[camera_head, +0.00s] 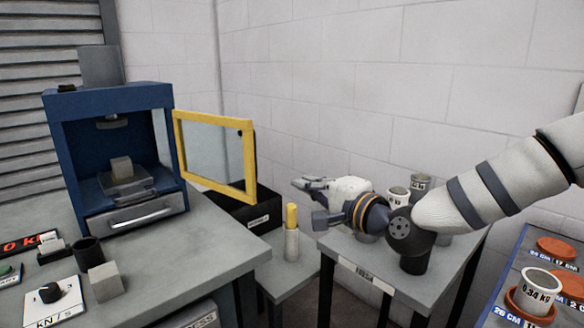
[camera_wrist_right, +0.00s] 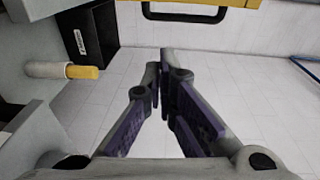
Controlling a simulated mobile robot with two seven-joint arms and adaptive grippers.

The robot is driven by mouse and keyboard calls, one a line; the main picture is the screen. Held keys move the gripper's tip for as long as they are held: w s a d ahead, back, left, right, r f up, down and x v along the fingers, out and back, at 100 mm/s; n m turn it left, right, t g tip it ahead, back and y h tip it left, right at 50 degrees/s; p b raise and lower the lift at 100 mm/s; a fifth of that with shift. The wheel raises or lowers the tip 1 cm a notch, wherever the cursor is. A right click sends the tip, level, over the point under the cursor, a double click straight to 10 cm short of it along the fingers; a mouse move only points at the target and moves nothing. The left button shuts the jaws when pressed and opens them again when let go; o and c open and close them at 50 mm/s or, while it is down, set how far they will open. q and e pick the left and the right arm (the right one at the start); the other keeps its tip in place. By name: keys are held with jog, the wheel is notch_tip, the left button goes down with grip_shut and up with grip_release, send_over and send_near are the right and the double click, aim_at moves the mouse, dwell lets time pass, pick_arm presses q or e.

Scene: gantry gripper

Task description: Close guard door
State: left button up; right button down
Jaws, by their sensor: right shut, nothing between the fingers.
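The guard door (camera_head: 214,187) is a yellow frame around a clear pane. It stands swung open to the right of the blue machine (camera_head: 60,150), whose front is open and has a grey block (camera_head: 121,166) inside. In the right wrist view a yellow bar (camera_wrist_right: 205,3) with a black handle (camera_wrist_right: 185,17) crosses the top edge; it looks like part of the door. My right gripper (camera_head: 308,200) is right of the door and apart from it. Its fingers meet, empty, in the right wrist view (camera_wrist_right: 160,78). My left gripper is out of view.
A bottle with a yellow cap (camera_head: 291,232) stands on a low stand between the two tables. A black box (camera_head: 262,215) sits behind it. Cups (camera_head: 398,196) stand on the right table near my right wrist. A grey cube (camera_head: 105,282) is at front left.

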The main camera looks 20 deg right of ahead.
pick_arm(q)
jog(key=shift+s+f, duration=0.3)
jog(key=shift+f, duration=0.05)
pick_arm(e)
jog(key=w+a+r, duration=0.3)
jog(key=w+a, duration=0.2)
jog(key=w, duration=0.3)
jog(key=shift+t, duration=0.4)
jog(key=shift+m, duration=0.3)
